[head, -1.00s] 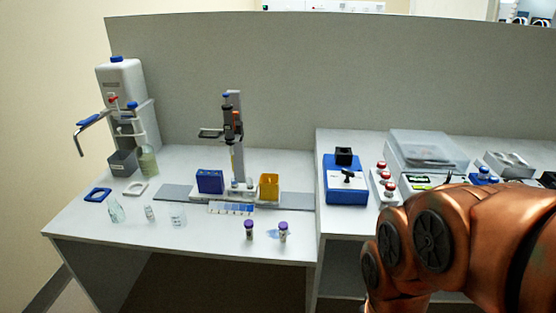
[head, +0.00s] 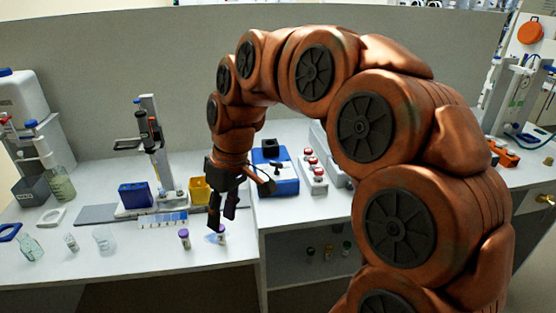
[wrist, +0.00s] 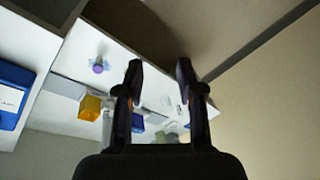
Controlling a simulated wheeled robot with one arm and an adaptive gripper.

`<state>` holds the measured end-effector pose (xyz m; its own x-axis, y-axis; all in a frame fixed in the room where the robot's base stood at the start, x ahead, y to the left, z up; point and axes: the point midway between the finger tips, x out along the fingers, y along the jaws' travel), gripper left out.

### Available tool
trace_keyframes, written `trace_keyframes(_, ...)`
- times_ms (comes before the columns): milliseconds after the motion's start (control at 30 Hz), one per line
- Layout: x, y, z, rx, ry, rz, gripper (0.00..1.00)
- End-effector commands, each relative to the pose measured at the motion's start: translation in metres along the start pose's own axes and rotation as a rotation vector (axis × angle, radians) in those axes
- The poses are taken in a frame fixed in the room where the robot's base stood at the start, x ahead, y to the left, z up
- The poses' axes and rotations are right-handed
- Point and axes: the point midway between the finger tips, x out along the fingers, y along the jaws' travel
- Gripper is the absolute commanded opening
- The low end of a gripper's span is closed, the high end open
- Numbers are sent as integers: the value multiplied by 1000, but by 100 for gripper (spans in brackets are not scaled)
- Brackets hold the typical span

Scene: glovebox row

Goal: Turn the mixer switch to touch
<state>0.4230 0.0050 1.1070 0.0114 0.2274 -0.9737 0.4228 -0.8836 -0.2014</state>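The mixer (head: 284,183) is a blue box with a white front panel and a black cup (head: 270,147) on top. It stands on the bench, right of my gripper in the head view. A small dark part shows on its panel, but the switch setting is too small to read. In the wrist view a blue box with a white label, likely the mixer (wrist: 12,95), is cut off at the left edge. My gripper (head: 222,219) points down over the bench's front, by the purple-capped vials. In the wrist view its fingers (wrist: 160,68) are apart with nothing held.
A yellow box (head: 200,190), a blue rack (head: 135,195) and a pipette stand (head: 155,150) are behind. A unit with red-topped knobs (head: 313,175) stands right of the mixer. Glassware stands at left.

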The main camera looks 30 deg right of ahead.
Motion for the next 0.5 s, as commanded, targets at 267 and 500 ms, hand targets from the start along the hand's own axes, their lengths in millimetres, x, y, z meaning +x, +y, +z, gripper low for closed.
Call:
trace_keyframes(267,-25,83,-68,-93,120,-28,38)
trace_keyframes(500,-36,174,-99,-138,209,-4,38)
